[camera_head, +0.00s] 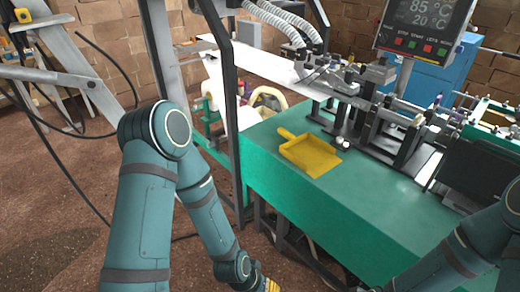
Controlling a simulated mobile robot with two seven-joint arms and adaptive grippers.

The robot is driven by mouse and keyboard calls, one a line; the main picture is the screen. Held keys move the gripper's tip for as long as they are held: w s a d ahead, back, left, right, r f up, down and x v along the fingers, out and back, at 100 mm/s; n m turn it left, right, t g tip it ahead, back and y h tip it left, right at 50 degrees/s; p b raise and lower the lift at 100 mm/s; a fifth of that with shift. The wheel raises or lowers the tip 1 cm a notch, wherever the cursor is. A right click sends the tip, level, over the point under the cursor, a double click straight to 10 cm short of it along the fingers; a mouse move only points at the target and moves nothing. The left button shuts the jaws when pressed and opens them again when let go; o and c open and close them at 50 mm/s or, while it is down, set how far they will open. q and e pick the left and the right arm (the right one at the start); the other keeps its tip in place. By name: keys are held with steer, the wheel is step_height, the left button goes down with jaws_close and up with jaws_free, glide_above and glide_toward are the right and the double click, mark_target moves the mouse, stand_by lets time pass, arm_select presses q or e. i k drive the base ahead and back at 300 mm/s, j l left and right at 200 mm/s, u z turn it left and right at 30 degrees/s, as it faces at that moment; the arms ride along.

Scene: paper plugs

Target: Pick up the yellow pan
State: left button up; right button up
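The yellow pan (311,156) lies flat on the green top of the machine, near its left end. It is a shallow square tray with a short handle pointing to the upper left. Nothing touches it from my side.
The green machine top (370,205) is clear in front of the pan. Metal machine parts (365,120) stand close behind and right of it. A dark upright frame post (231,120) rises left of the table. A display panel (424,28) hangs at upper right.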

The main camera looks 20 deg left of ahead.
mark_target(313, 156)
steer(key=u, duration=0.15)
steer(key=j+z, duration=0.1)
steer(key=z, duration=0.6)
steer(key=i+j+z, duration=0.1)
steer(key=j+z, duration=0.65)
steer(key=j, duration=0.15)
steer(key=j+z, duration=0.25)
steer(key=j, duration=0.7)
steer(key=k, duration=0.05)
